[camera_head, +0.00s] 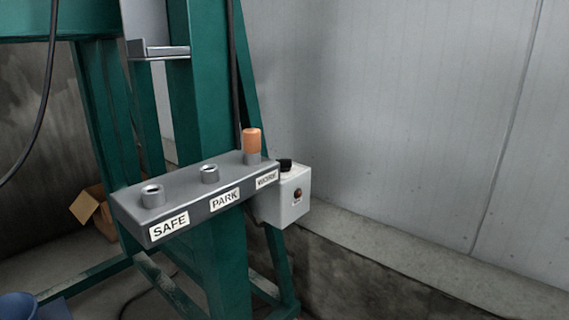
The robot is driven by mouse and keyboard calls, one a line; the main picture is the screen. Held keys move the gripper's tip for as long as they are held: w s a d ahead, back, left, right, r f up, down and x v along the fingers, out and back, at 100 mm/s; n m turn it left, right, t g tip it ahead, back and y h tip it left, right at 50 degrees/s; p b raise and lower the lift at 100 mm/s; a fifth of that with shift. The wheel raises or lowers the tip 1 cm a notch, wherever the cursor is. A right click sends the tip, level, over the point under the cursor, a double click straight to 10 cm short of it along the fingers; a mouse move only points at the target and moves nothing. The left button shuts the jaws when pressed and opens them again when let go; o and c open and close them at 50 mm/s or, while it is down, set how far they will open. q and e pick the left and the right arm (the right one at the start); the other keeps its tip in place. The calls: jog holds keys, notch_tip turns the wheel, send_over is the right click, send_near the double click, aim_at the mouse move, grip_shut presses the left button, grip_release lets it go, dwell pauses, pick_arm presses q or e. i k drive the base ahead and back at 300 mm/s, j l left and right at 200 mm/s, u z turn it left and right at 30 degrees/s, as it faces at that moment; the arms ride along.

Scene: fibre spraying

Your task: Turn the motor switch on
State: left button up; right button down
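A light grey switch box (287,200) is fixed beside the green post, behind the right end of the grey labelled bar. I cannot tell which position the knob is in. Neither of my grippers shows in the head view.
The grey bar (190,200) carries SAFE, PARK and WORK labels. An orange-topped peg (252,141) stands in the WORK socket; the other sockets look empty. A green frame (205,90), a grey wall (400,100) and a low concrete ledge (400,270) surround it. Cardboard (85,207) lies behind.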

aim_at(286, 165)
jog(key=l+u, duration=0.15)
jog(key=l, duration=0.15)
jog(key=u, duration=1.2)
jog(key=l+u, duration=0.1)
jog(key=l, duration=0.4)
jog(key=i+l+u, duration=0.15)
jog(key=l, duration=0.3)
